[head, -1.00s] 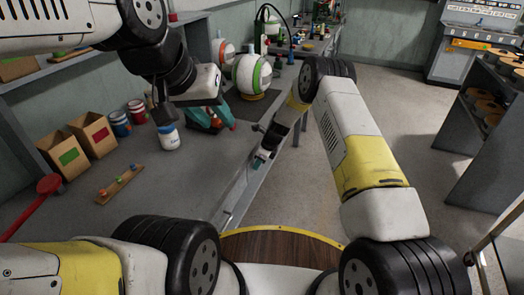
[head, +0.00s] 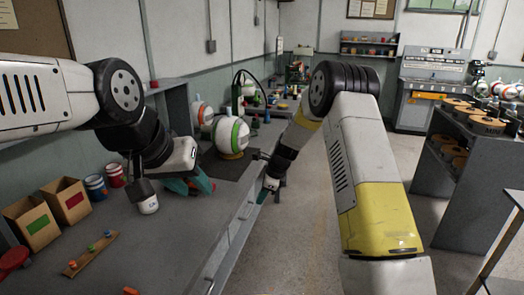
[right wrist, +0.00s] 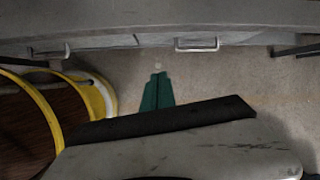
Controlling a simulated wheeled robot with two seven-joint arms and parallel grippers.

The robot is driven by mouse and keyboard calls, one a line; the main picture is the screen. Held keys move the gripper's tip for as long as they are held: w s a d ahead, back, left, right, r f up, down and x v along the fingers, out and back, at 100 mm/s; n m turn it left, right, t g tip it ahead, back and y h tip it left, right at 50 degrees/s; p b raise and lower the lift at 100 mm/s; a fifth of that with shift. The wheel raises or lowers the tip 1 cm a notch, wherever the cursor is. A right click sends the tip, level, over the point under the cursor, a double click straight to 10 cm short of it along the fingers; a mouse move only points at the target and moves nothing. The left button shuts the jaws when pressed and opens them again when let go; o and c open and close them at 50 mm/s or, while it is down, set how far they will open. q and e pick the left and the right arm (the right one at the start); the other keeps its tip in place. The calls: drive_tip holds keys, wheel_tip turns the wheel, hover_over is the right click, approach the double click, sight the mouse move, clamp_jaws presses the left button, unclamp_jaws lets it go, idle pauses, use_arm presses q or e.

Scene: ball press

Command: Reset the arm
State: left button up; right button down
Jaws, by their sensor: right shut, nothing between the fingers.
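My left arm reaches in from the left in the head view, with its left gripper (head: 143,188) low over the grey bench (head: 150,250). A white can (head: 148,205) is directly under its dark end; I cannot tell whether they touch or whether the jaws are closed. My right gripper (head: 270,184) hangs beside the bench's front edge, over the floor. In the right wrist view its teal fingers (right wrist: 157,92) are together with nothing between them.
Two cardboard boxes (head: 35,222), paint cans (head: 95,187) and a wooden strip with coloured pegs (head: 92,254) are on the left of the bench. A striped ball (head: 232,134) is farther back. A dark shelf unit (head: 455,190) stands right. Open floor lies between.

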drive_tip(key=s+d+r+n+t, duration=0.1)
drive_tip(key=s+d+r+n, duration=0.25)
drive_tip(key=r, duration=0.45)
drive_tip(key=s+d+r+n, duration=0.25)
drive_tip(key=s+r, duration=0.25)
drive_tip(key=r, duration=0.3)
drive_tip(key=s+d+r+n+t, duration=0.1)
drive_tip(key=s+d+r+n, duration=0.2)
drive_tip(key=s+r, duration=0.3)
drive_tip(key=s+d+r+n+t, duration=0.1)
drive_tip(key=s+d+r+n, duration=0.1)
drive_tip(key=s, duration=0.4)
drive_tip(key=s+d+r+n+h, duration=0.1)
drive_tip(key=s+d+r+n, duration=0.1)
drive_tip(key=s+n, duration=0.3)
drive_tip(key=s+d+r+n+t+h, duration=0.1)
drive_tip(key=s+d+r+n, duration=0.1)
drive_tip(key=s, duration=0.7)
drive_tip(key=shift+s+d+r+n+t, duration=0.15)
drive_tip(key=shift+d+r+n+t, duration=0.2)
drive_tip(key=shift+n, duration=0.45)
